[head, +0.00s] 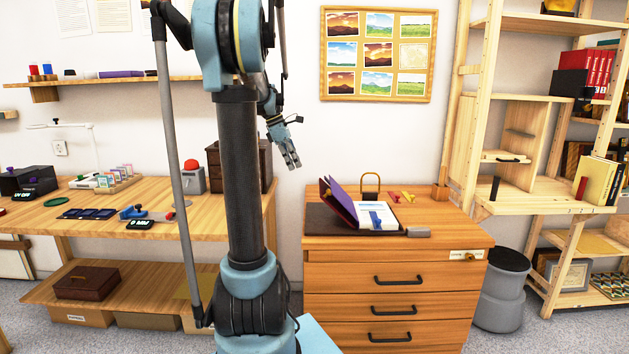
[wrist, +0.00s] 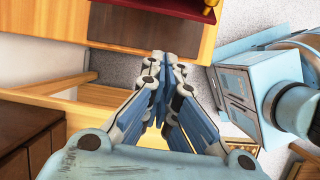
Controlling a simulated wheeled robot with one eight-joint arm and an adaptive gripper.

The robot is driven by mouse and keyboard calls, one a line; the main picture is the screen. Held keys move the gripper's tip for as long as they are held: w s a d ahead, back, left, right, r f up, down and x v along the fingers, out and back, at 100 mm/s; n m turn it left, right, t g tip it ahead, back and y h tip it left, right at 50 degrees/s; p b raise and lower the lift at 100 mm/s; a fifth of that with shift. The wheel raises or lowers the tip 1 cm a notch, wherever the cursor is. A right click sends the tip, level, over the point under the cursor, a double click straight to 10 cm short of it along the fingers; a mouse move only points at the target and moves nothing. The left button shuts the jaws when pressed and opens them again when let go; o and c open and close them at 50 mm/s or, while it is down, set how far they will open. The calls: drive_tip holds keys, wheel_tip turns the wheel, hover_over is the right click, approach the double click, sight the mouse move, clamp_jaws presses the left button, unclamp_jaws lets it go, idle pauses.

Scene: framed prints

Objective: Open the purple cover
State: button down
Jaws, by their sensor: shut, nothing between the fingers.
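The purple cover (head: 340,200) belongs to a book or folder on the wooden drawer cabinet. In the head view it stands tilted up and to the left, open, with white pages and a blue mark (head: 376,217) showing to its right. My gripper (head: 293,162) is up in the air left of the cover and higher than it, apart from it. It is shut and empty. In the wrist view my gripper (wrist: 160,56) has its fingertips together, and the purple cover is not in that view.
The drawer cabinet (head: 390,262) also holds a brass padlock-like object (head: 370,184) and small red and yellow pieces behind the book. A workbench (head: 100,220) with several small objects is at left. Wooden shelves (head: 545,110) stand at right, beside a grey bin (head: 503,290).

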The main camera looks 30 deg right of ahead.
drive_tip(key=shift+s+d+f, duration=0.5)
drive_tip(key=shift+d+f, duration=0.55)
drive_tip(key=shift+d, duration=0.25)
drive_tip(key=shift+s+d+f, duration=0.5)
drive_tip(key=shift+d+f, duration=0.6)
drive_tip(key=shift+d, duration=0.25)
drive_tip(key=shift+s+d+f, duration=0.5)
drive_tip(key=shift+d+f, duration=0.55)
drive_tip(key=shift+d, duration=0.25)
drive_tip(key=shift+s+d+r+t+y, duration=0.3)
drive_tip(key=shift+s+d+r+y, duration=0.3)
drive_tip(key=shift+d+r, duration=0.4)
drive_tip(key=shift+s+d+r+t+y, duration=0.3)
drive_tip(key=shift+s+d+r+y, duration=0.15)
drive_tip(key=shift+s+d+r, duration=0.5)
drive_tip(key=shift+s+d+r+t+y, duration=0.35)
drive_tip(key=shift+d+r+y, duration=0.3)
drive_tip(key=shift+d, duration=0.55)
